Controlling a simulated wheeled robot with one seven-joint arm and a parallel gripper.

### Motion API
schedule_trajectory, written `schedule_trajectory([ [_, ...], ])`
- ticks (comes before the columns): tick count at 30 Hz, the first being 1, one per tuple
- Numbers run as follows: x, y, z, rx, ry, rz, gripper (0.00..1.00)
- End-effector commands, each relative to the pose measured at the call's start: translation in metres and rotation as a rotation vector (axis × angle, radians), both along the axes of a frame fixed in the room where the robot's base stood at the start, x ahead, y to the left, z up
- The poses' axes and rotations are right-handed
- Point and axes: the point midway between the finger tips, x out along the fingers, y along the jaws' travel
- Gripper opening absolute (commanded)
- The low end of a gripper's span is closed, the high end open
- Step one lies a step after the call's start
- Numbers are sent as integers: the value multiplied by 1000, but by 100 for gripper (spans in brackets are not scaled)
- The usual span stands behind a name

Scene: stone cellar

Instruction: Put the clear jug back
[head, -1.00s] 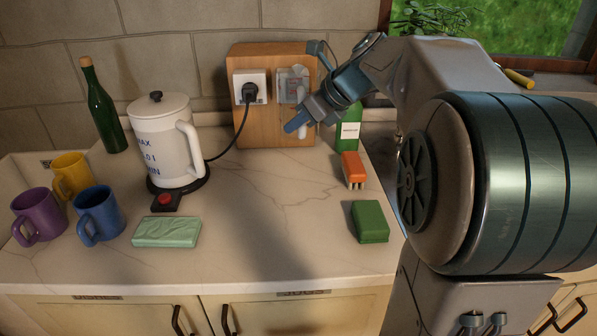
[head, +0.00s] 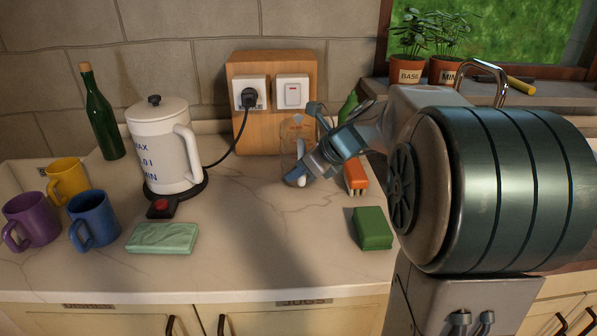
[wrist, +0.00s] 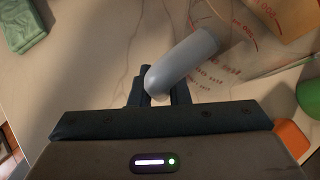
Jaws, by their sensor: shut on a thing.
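The clear jug (head: 291,140) is see-through with red markings, and is upright at the back of the counter before the wooden board. Its lower part looks at or just above the counter; I cannot tell if it touches. My gripper (head: 303,172) is shut on the jug's pale grey handle. In the wrist view the handle (wrist: 187,60) sits between the fingers of my gripper (wrist: 158,92), and the clear jug's wall shows red print (wrist: 222,72). The fingers hide part of the handle.
A white kettle (head: 163,150) stands on its base at left, its cord plugged into the wooden board (head: 245,140). An orange brush (head: 355,172) and a green sponge (head: 372,228) are right of the jug. Mugs stand at left. The counter's middle is clear. A drawer label (head: 303,301) reads JUGS.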

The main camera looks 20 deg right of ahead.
Motion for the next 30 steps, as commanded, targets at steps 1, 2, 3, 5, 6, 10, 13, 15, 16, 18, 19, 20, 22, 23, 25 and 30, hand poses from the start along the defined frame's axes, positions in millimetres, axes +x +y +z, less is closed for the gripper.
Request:
schedule_trajectory([
  [1, 0, 0, -1, 0, 0, 0, 0],
  [2, 0, 0, -2, 0, 0, 0, 0],
  [3, 0, 0, -3, 0, 0, 0, 0],
  [5, 0, 0, -3, 0, 0, 0, 30],
  [6, 0, 0, -3, 0, 0, 0, 37],
  [10, 0, 0, -3, 0, 0, 0, 37],
  [13, 0, 0, -3, 0, 0, 0, 37],
  [15, 0, 0, -1, 0, 0, 0, 37],
  [16, 0, 0, 1, 0, 0, 0, 37],
  [18, -3, -3, 6, 0, -1, -1, 37],
  [19, -5, -5, 9, 0, -1, -1, 37],
  [20, -7, -8, 13, 0, -2, -1, 37],
  [22, -14, -15, 23, -1, -2, -2, 37],
  [23, -17, -18, 28, -1, -3, -3, 37],
  [25, -25, -26, 39, -1, -3, -3, 37],
  [30, -43, -44, 64, -1, -3, -1, 37],
])
